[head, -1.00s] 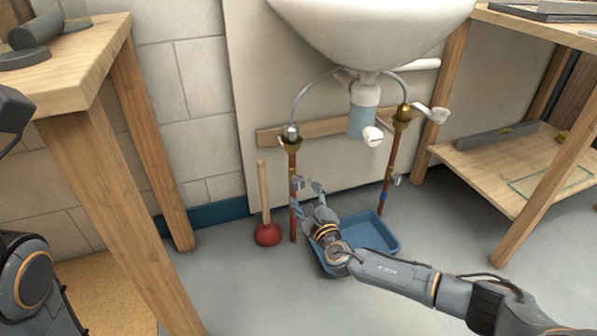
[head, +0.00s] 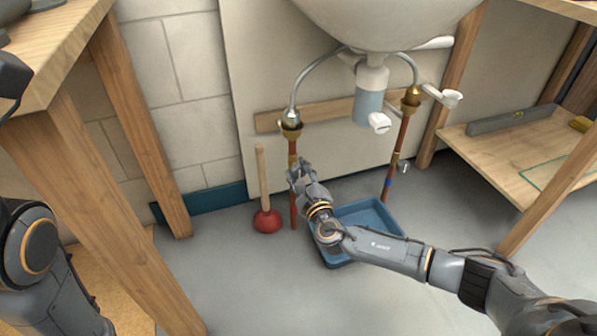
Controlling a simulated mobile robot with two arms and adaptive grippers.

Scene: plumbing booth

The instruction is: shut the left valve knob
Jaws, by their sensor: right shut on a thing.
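The left copper pipe (head: 293,214) drops below the sink's left brass fitting (head: 291,127). My right gripper (head: 297,172) reaches to this pipe from the lower right and is shut on the left valve knob. The fingers and wrist cover the knob, so its angle cannot be told. The right pipe (head: 391,169) has its own small valve (head: 403,167), well to the right of my gripper. My left gripper is not in view; only parts of my left arm show at the left edge.
A red plunger (head: 267,220) stands just left of the left pipe. A blue tray (head: 382,214) lies on the floor under my right wrist. The white sink (head: 385,22) hangs above. Wooden benches stand left (head: 85,175) and right (head: 490,165).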

